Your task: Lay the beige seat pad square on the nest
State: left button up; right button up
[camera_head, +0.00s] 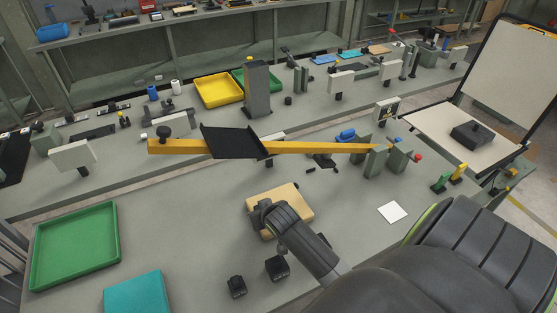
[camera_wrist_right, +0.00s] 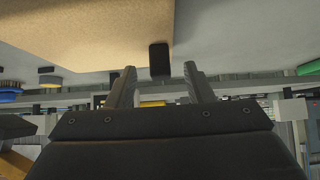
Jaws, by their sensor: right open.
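The beige pad (camera_head: 296,197) lies on the grey bench in the middle of the head view, partly hidden by my right arm. In the right wrist view a large beige surface (camera_wrist_right: 90,30) fills the upper left. My right gripper (camera_head: 259,212) is at the pad's left side; its open fingers (camera_wrist_right: 160,75) show in the wrist view, with a small black block (camera_wrist_right: 159,57) between or just beyond their tips. Whether they touch is unclear. A black tray-like plate (camera_head: 230,142) sits on a yellow beam (camera_head: 300,147); I cannot tell whether it is the nest. My left gripper is out of view.
A green tray (camera_head: 75,246) and a teal block (camera_head: 137,293) are at the left. Two small black fixtures (camera_head: 237,287) stand near the front. A white square (camera_head: 392,212) lies at the right, near grey posts (camera_head: 376,162). The bench between the green tray and the pad is clear.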

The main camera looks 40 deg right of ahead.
jog(key=shift+x, duration=1.35)
jog(key=shift+s, duration=0.1)
jog(key=shift+c, duration=0.2)
grip_shut()
